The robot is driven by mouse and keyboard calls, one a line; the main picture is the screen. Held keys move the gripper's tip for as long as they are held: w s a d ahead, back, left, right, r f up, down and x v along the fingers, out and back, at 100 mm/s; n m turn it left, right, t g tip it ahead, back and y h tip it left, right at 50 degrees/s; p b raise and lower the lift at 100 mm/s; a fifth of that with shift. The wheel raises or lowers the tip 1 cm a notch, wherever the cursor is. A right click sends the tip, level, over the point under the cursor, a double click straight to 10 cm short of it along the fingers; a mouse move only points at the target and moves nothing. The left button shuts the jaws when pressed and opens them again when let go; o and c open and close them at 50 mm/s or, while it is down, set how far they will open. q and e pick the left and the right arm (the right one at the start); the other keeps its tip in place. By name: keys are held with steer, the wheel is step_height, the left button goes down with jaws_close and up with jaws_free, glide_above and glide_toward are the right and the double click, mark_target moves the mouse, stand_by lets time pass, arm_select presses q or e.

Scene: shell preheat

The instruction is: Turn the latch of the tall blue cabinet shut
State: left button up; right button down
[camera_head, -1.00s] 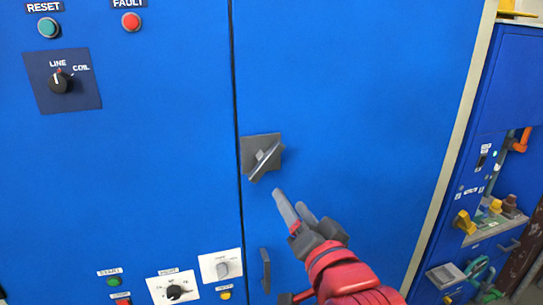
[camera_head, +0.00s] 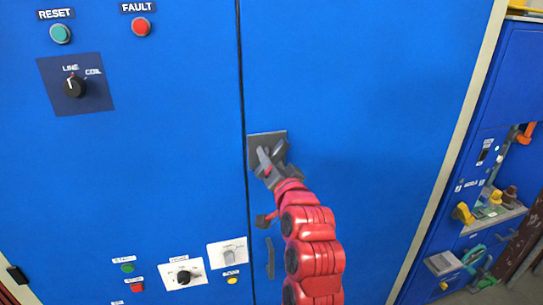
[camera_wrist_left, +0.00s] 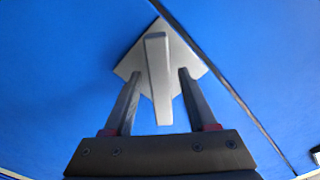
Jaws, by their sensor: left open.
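The tall blue cabinet (camera_head: 370,110) fills most of the head view. Its latch (camera_head: 261,138) is a grey square plate with a turning handle, just right of the vertical door seam. My left gripper (camera_head: 271,153) is at the latch and hides most of its handle in the head view. In the left wrist view the latch handle (camera_wrist_left: 158,75) stands between the open fingers of my left gripper (camera_wrist_left: 160,76), with a gap on both sides. The plate looks like a diamond there, behind the fingertips. My right gripper is not in view.
A dark door handle (camera_head: 270,258) sits below the latch, close to my left arm. Knobs and buttons, such as the LINE/COIL knob (camera_head: 74,86), are on the panel left of the seam. A second blue unit (camera_head: 518,75) with fittings stands at the right.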

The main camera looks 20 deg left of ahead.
arm_select(q)
jaws_close()
stand_by(0.3)
steer(key=n+b, duration=0.2)
steer(key=b, duration=0.3)
steer(key=n+b, duration=0.2)
steer(key=b, duration=0.3)
steer(key=n+b, duration=0.2)
steer(key=b, duration=0.3)
steer(key=shift+f, duration=0.35)
steer(key=shift+r+n+b, duration=0.3)
steer(key=shift+n+b, duration=0.8)
steer(key=shift+b, duration=0.05)
jaws_free()
